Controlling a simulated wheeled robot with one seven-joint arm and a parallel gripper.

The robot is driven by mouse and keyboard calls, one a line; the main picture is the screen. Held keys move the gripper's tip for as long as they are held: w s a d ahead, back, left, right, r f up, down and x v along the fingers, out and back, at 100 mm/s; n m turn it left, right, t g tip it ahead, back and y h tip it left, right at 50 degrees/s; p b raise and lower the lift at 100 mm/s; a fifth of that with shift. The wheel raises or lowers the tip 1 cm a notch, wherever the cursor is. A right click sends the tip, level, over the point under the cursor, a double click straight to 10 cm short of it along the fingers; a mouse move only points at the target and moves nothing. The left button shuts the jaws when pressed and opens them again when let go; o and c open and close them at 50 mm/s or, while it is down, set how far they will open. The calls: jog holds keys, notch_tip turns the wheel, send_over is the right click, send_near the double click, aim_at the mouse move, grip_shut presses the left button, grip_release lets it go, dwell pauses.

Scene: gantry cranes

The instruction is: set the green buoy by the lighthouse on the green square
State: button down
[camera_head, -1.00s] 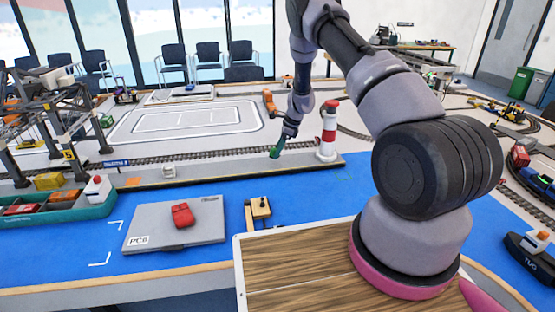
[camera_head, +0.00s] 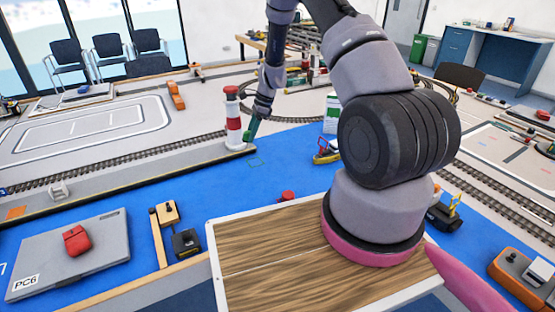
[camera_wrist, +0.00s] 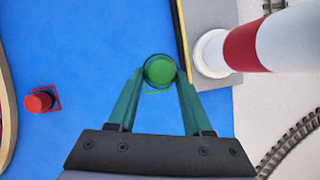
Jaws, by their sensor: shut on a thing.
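My gripper (camera_wrist: 159,77) is shut on the green buoy (camera_wrist: 159,71), seen from above as a round green top between the green fingertips. In the head view my gripper (camera_head: 250,134) points down just right of the lighthouse (camera_head: 233,122), apart from it. The red-and-white lighthouse also shows at the right of the wrist view (camera_wrist: 262,45), on the quay's end. A thin green square outline (camera_head: 255,162) lies on the blue surface near the quay. In the wrist view the buoy covers most of it. I cannot tell the buoy's height above it.
A red buoy (camera_wrist: 40,101) stands at a red square outline on the blue (camera_head: 286,196). A small yellow-and-red boat (camera_head: 326,152) and a white-and-green box (camera_head: 331,113) are right of the gripper. The quay (camera_head: 120,172) edges the blue, which is otherwise clear nearby.

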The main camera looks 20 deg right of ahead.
jog(key=d+f, duration=0.1)
jog(key=d, duration=0.1)
send_over(255, 162)
jog(key=d, duration=0.2)
jog(key=f, duration=0.4)
jog(key=shift+s+a+f, duration=0.1)
jog(key=shift+a+f, duration=0.1)
jog(key=shift+f, duration=0.1)
jog(key=shift+a+f, duration=0.1)
jog(key=shift+f, duration=2.15)
jog(key=shift+f, duration=0.1)
jog(key=shift+c, duration=1.6)
grip_release()
